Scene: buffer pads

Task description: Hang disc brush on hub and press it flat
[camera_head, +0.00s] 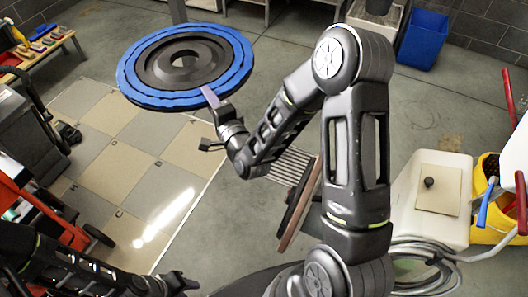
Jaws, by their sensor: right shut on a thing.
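The disc brush (128,85), a wide blue ring with a black middle and a round central hole, is in the upper left of the head view. My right gripper (211,97) is shut on its near right rim. The brush looks raised above the floor, its broad face turned up toward me. My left gripper (180,283) is low at the bottom edge, away from the brush; its finger opening is unclear. A brown and black disc (297,207) shows nearly edge-on behind my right arm, partly hidden. I cannot make out the hub for certain.
An orange and black machine (62,215) stands at the left. A bench (40,57) with brushes is at the upper left. A white machine (432,190) with a hose and a yellow bucket (488,200) are at the right. A blue bin (423,40) stands at the back. The tiled floor is clear.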

